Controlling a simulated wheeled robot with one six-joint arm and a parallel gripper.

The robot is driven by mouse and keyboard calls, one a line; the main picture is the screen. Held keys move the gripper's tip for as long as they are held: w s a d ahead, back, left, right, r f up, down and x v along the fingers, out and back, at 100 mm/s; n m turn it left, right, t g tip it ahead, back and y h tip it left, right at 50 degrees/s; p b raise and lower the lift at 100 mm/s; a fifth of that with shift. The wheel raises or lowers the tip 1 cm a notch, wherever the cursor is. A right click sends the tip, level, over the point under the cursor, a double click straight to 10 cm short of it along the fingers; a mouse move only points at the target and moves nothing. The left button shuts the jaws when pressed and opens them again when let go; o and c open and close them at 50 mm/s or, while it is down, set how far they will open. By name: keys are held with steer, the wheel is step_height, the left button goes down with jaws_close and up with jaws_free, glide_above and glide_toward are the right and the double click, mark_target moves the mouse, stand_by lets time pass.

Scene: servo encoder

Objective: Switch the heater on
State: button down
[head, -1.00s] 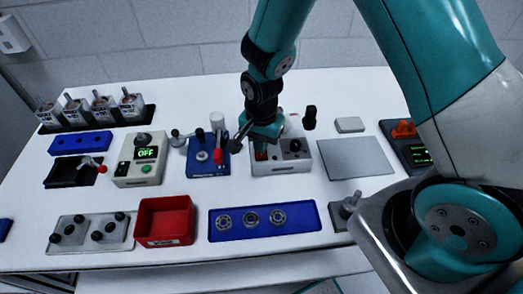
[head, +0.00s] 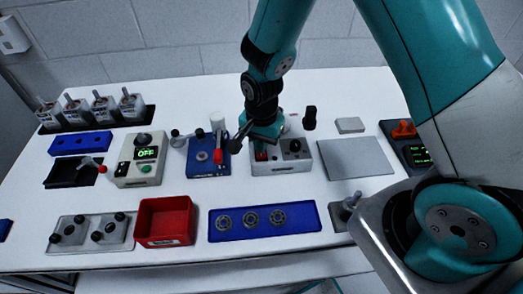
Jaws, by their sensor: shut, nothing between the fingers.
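A grey-white box (head: 291,162) with a red rocker switch (head: 261,155) at its left and a black knob (head: 295,146) at its right stands at the middle of the table. I cannot read its label. My gripper (head: 261,142) is shut and empty, pointing down over the left part of this box, close to the red switch. The wrist hides part of the box's back edge, and I cannot tell whether the fingertips touch the switch. Another pale box (head: 139,166) at the left has a dark knob, a green button and a display reading OFF.
A blue fixture (head: 203,169) with a red-handled lever stands just left of my gripper. A red bin (head: 165,221) and a blue tray with bearings (head: 229,236) are in front. A grey plate (head: 355,158) lies to the right. Bare white table shows between them.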

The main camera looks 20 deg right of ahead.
steer(key=shift+f+b, duration=1)
steer(key=shift+f, duration=0.3)
stand_by(0.9)
steer(key=shift+r, duration=0.15)
step_height(320, 180, up, 7)
steer(key=p, duration=0.6)
stand_by(0.4)
steer(key=s+a+r+n+y+b, duration=0.2)
steer(key=s+r+n+b, duration=0.1)
steer(key=s+r+n, duration=0.5)
steer(key=s+a+r+n+y+b, duration=0.2)
steer(key=s+r+n+b, duration=0.2)
steer(key=s+r+n, duration=0.4)
steer(key=s+r, duration=0.1)
steer(key=s, duration=0.1)
steer(key=shift+s+a+r+n, duration=0.15)
steer(key=shift+s+a+n, duration=0.15)
steer(key=shift+n, duration=0.1)
